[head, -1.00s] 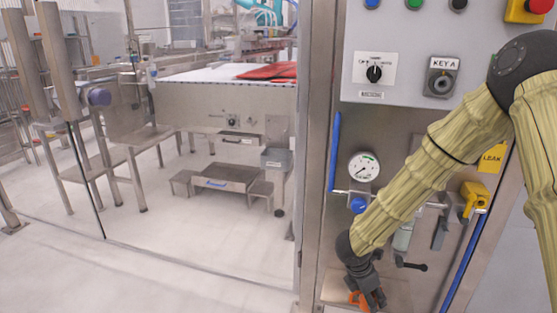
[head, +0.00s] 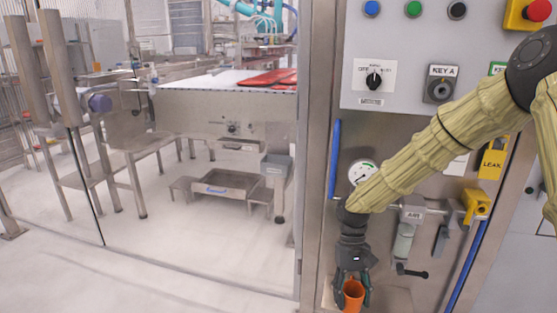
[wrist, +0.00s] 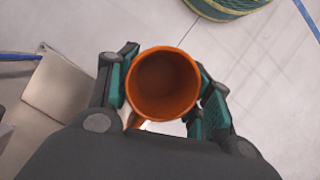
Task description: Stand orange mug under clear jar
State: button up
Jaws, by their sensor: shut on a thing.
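The orange mug (head: 352,296) is held by my gripper (head: 354,287) at the bottom of the head view. In the wrist view I look down into the mug's empty, round opening (wrist: 162,84), with a finger on each side of it. My gripper (wrist: 165,92) is shut on the mug, which looks about upright. The clear jar (head: 403,244) hangs below the grey unit marked AIR on the steel panel. It is to the right of and higher than the mug in the head view. The jar does not show in the wrist view.
A metal ledge (head: 397,299) juts out below the jar; a metal plate (wrist: 57,88) shows left in the wrist view. A black lever (head: 412,271) is by the jar. The gauge (head: 361,172) is partly behind my arm. Open floor (head: 190,265) lies left.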

jog(key=shift+a+r+m+p, duration=0.6)
jog(key=shift+r+m, duration=0.1)
jog(key=shift+r, duration=0.15)
jog(key=s+r+p, duration=0.3)
jog(key=r+p, duration=1.2)
jog(key=p, duration=1.4)
jog(key=shift+r, duration=0.15)
jog(key=shift+s, duration=0.1)
